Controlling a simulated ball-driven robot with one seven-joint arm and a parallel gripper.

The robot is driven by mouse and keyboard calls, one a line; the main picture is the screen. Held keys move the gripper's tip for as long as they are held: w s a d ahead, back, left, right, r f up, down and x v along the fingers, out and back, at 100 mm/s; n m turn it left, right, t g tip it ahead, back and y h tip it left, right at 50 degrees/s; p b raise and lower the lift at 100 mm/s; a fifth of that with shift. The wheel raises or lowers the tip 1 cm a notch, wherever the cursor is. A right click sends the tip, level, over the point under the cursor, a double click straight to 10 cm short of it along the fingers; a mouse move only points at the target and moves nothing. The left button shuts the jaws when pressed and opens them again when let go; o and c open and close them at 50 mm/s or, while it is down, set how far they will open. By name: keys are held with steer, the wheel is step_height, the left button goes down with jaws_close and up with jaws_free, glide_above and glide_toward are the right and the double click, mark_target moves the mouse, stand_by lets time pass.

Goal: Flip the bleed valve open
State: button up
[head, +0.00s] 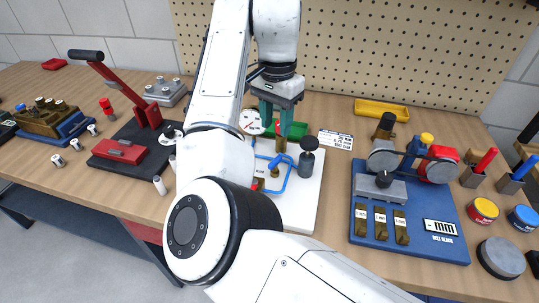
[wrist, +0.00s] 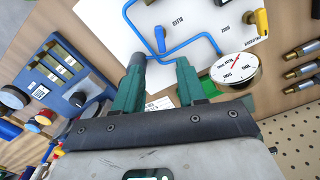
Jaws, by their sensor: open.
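A white board (head: 305,200) carries blue tubing (head: 287,183), a round dial gauge (head: 251,122) and a black knob (head: 309,143). In the wrist view a small blue lever (wrist: 160,38) stands on the board (wrist: 105,22) beside printing that seems to read BLEED. A yellow lever (wrist: 262,22) sits by the tubing's far end, and the gauge (wrist: 235,68) shows below it. My gripper (head: 278,124) is open and empty above the back of the board; its green fingers also show in the wrist view (wrist: 160,65). My arm hides the board's left part in the head view.
A blue base (head: 414,245) with a belt-and-wheel device stands to the right. A black base with a red lever press (head: 146,112) stands to the left. A yellow tray (head: 381,111) lies before the pegboard (head: 400,50). A printed card (head: 335,140) lies behind the board.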

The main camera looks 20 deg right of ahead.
mark_target(275, 160)
step_height(275, 160, down, 11)
steer(key=shift+r+b, duration=0.2)
steer(key=shift+b, duration=0.2)
steer(key=shift+c, duration=0.2)
jaws_close()
